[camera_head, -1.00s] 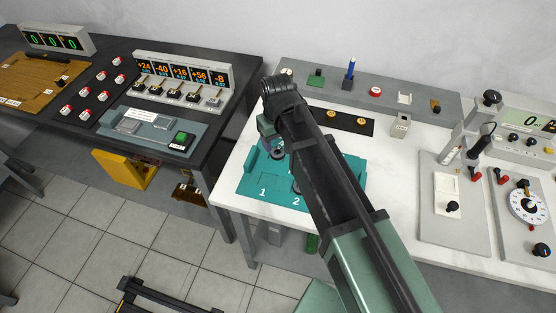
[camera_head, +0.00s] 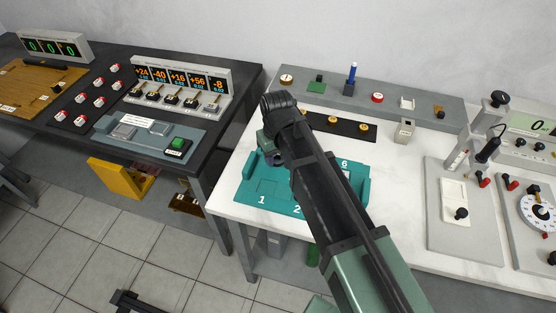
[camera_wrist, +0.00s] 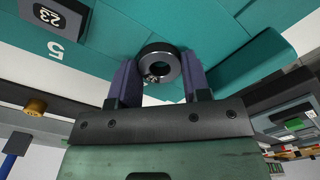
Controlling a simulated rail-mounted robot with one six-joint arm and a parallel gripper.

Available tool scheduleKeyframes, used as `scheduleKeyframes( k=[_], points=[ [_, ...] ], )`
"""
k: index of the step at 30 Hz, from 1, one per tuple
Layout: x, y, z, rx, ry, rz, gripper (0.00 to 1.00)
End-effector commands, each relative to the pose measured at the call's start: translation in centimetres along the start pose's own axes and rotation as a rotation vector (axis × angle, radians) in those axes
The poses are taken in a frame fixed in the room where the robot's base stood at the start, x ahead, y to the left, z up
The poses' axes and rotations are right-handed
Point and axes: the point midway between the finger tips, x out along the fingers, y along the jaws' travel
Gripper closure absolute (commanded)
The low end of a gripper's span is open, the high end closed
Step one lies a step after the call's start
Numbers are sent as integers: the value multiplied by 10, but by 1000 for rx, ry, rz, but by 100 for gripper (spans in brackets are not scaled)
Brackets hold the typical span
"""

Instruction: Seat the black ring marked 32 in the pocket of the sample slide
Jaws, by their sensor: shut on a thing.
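My gripper (camera_wrist: 158,80) is shut on a dark ring (camera_wrist: 171,54) with a round hole, held between its two purple-grey fingers. No number can be read on this ring. In the head view my gripper (camera_head: 269,152) is at the far left part of the teal tray (camera_head: 250,190), mostly hidden by my arm. In the wrist view the ring overlaps the teal surface; whether it touches cannot be told. A pale plate with a black knob (camera_head: 455,190), perhaps the sample slide, lies on a grey panel at the right. Its pocket cannot be made out.
A dark block with a label like 23 (camera_wrist: 49,17) sits on the tray near the number 5. A grey shelf (camera_head: 330,90) with small parts runs along the back. A small grey block (camera_head: 404,131) stands right of the tray. White tabletop (camera_head: 395,185) is clear between tray and panel.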

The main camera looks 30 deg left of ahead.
Motion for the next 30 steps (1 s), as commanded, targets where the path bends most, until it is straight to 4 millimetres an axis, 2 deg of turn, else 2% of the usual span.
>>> scheduleKeyframes(
  k=[14, 25, 28, 30],
  points=[
    [-50, 0, 0, 0, 0, 0, 77],
    [-53, 0, 0, 0, 0, 0, 77],
    [-74, 0, 0, 0, 0, 0, 77],
    [-100, 0, 0, 0, 0, 0, 77]
  ],
)
